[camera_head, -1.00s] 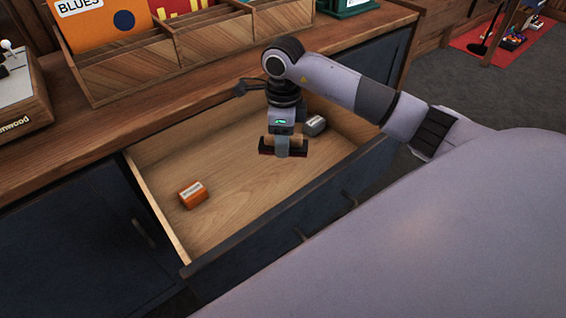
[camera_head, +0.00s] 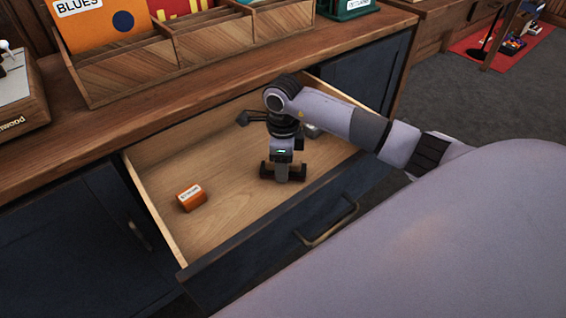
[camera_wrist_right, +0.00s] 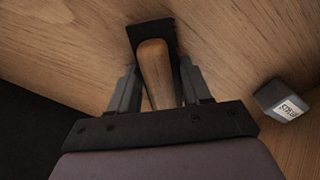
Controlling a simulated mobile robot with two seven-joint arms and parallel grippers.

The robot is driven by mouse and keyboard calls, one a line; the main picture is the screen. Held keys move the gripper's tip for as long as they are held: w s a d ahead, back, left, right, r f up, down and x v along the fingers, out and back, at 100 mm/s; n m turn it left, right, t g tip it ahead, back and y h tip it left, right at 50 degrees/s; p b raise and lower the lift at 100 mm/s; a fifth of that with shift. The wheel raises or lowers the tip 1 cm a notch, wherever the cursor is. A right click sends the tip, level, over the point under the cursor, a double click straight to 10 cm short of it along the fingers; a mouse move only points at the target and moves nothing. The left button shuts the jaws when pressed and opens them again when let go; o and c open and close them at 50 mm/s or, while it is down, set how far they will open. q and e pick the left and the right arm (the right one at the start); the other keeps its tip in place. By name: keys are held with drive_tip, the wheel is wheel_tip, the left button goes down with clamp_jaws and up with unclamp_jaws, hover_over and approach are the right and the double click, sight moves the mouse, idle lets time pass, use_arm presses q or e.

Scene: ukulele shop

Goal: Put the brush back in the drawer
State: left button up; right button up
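The brush has a rounded wooden handle (camera_wrist_right: 155,72) and a dark head (camera_wrist_right: 150,32); its dark head also shows low in the open drawer (camera_head: 265,171). My right gripper (camera_head: 283,175) reaches down into the drawer. In the right wrist view its two fingers (camera_wrist_right: 160,80) lie on either side of the handle and appear closed on it. The brush is at or just above the drawer floor; I cannot tell whether it touches. The open drawer (camera_head: 222,215) has a light wooden floor and a dark blue front. My left gripper is not in view.
An orange box (camera_head: 192,198) lies at the drawer's left. A grey box (camera_wrist_right: 286,106) lies to the right of the brush in the right wrist view, mostly hidden in the head view. The wooden counter (camera_head: 120,130) runs behind, with a record rack (camera_head: 130,77) on it.

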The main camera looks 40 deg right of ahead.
drive_tip(key=shift+o, duration=1.1)
drive_tip(key=shift+r, duration=0.1)
wheel_tip(320, 180, up, 12)
drive_tip(key=p, duration=0.2)
drive_tip(key=shift+r, duration=0.2)
